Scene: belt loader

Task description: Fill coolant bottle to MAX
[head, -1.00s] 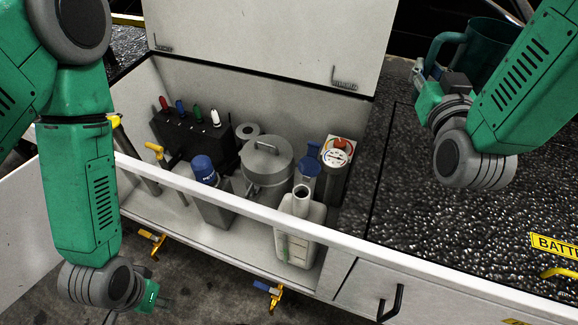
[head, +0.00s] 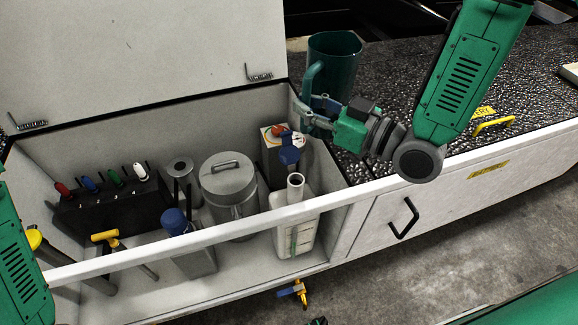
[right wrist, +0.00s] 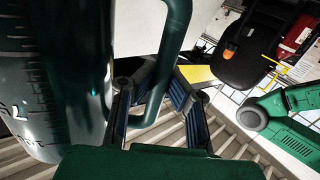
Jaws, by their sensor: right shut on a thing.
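The coolant bottle (head: 292,232) is a pale translucent bottle with an open neck and a green mark on its front. It stands upright in the front right corner of the open compartment. A dark green jug (head: 338,62) is upright above the dark deck, behind the compartment's right end. I cannot tell whether it touches the deck. My right gripper (head: 312,112) is shut on the jug's handle. In the right wrist view the handle (right wrist: 175,50) passes between the fingers and the jug's wall (right wrist: 60,80) shows scale marks. My left gripper is out of view.
The compartment also holds a lidded metal can (head: 228,190), a blue-capped container (head: 190,250), a gauge unit with a red knob (head: 272,150) and a dark block with coloured levers (head: 110,205). Its raised front wall (head: 200,238) and open lid (head: 140,50) bound it. Dark deck (head: 440,90) lies right.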

